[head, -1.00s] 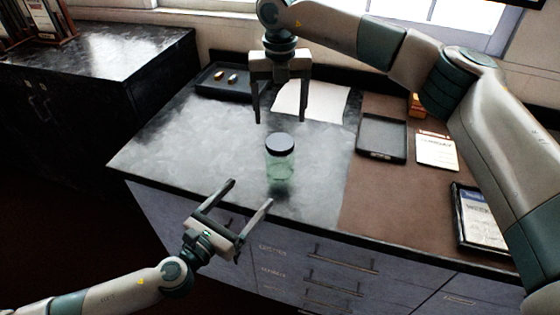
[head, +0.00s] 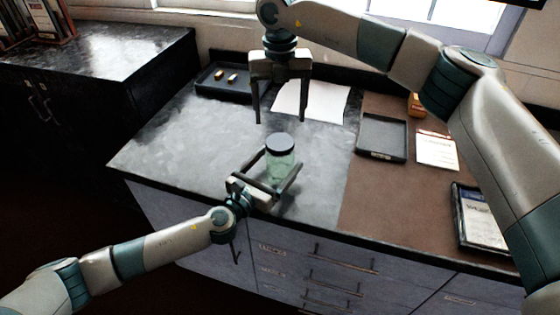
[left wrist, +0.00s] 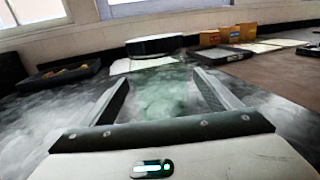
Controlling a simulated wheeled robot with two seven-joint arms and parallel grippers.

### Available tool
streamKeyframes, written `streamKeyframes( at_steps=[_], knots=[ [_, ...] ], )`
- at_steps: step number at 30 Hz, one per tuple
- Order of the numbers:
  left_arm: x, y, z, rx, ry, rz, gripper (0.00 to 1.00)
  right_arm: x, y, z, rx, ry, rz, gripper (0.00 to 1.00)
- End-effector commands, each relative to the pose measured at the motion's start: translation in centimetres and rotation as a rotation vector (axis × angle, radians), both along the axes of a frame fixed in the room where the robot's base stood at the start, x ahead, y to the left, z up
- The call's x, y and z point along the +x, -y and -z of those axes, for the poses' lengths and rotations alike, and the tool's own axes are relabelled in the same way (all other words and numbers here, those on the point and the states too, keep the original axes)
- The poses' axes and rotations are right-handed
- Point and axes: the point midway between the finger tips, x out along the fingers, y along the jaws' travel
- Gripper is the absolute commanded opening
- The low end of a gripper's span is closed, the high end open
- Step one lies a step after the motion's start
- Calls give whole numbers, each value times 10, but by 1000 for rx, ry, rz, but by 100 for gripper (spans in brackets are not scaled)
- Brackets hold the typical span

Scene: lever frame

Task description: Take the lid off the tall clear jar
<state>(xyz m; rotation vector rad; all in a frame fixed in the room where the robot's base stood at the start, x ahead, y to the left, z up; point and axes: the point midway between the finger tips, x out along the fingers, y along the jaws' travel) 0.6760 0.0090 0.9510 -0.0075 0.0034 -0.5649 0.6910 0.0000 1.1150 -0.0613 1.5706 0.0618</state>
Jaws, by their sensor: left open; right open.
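The tall clear jar (head: 280,168) is greenish and stands upright on the grey worktop, with a dark lid (head: 279,143) on top. In the left wrist view the jar (left wrist: 165,100) is between the fingers, and its lid (left wrist: 154,45) is above them. My left gripper (head: 281,167) is open, with a finger on either side of the jar's body, below the lid. I cannot tell whether the fingers touch the glass. My right gripper (head: 281,117) is open and empty, pointing down above and a little behind the lid.
A black tray with small items (head: 224,82) and a white sheet (head: 311,100) lie at the back. An empty dark tray (head: 382,138), a card (head: 437,151) and a framed sign (head: 480,217) lie on the brown mat at right. The worktop left of the jar is clear.

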Motion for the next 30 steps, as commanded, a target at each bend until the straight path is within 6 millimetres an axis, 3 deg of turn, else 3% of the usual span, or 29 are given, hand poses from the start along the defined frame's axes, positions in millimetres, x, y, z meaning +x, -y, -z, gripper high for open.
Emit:
streamKeyframes(
  at_steps=[14, 24, 30],
  knots=[
    [8, 5, 0, -1, -1, 0, 83, 0, 0, 0, 0, 0, 0, 73],
    [8, 5, 0, 0, 0, 0, 2, 0, 0, 0, 0, 0, 1, 73],
    [8, 5, 0, 0, 0, -1, 0, 0, 0, 0, 0, 0, 52, 73]
  ],
)
